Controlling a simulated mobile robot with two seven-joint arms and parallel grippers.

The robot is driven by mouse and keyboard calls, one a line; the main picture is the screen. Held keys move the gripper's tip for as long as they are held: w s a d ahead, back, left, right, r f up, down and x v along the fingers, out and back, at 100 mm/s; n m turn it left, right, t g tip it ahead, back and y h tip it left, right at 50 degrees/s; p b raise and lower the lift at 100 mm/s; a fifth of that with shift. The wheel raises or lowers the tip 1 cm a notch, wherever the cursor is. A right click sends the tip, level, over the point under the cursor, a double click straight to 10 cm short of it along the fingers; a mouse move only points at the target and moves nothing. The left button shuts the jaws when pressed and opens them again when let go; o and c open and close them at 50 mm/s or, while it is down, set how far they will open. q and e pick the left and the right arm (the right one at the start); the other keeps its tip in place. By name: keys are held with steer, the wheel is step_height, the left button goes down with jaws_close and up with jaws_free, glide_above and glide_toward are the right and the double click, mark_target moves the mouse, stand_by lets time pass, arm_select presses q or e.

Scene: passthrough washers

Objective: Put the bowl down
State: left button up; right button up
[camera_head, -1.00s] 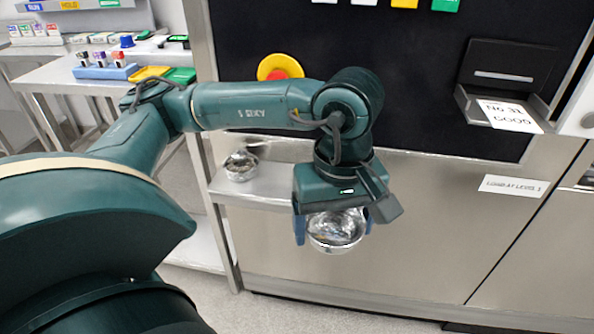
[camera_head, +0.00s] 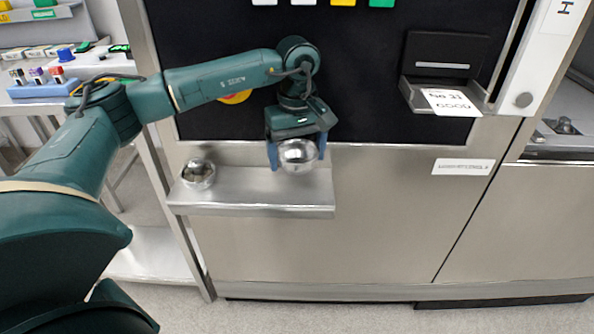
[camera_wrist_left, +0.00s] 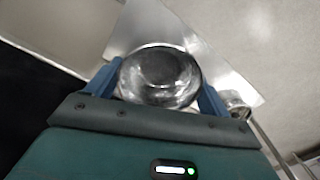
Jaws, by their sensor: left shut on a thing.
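A shiny round metal bowl (camera_head: 298,155) is between the blue fingers of my left gripper (camera_head: 297,157), which is shut on it. The bowl is at the right, back part of a steel shelf (camera_head: 255,198). I cannot tell whether it touches the shelf. In the left wrist view the bowl (camera_wrist_left: 160,78) sits between both fingers of the left gripper (camera_wrist_left: 158,90), with the shelf (camera_wrist_left: 140,30) behind it. My right gripper is not in view.
A second metal bowl (camera_head: 198,174) stands on the shelf's left end. The shelf's middle and front right are bare. A black panel (camera_head: 370,80) with a card slot (camera_head: 442,65) rises behind. A side table with a blue rack (camera_head: 45,88) is at the left.

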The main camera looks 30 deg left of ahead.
mark_target(297, 185)
arm_select(q)
step_height(297, 185, down, 5)
steer(key=shift+r, duration=0.15)
steer(key=shift+w+a+f, duration=0.1)
steer(key=shift+w+f, duration=0.05)
steer(key=shift+f, duration=0.1)
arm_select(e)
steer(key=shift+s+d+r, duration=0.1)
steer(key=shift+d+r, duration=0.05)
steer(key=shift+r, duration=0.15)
arm_select(q)
steer(key=shift+f+b, duration=0.1)
steer(key=shift+b, duration=0.2)
steer(key=o, duration=0.7)
steer(key=shift+o, duration=1.2)
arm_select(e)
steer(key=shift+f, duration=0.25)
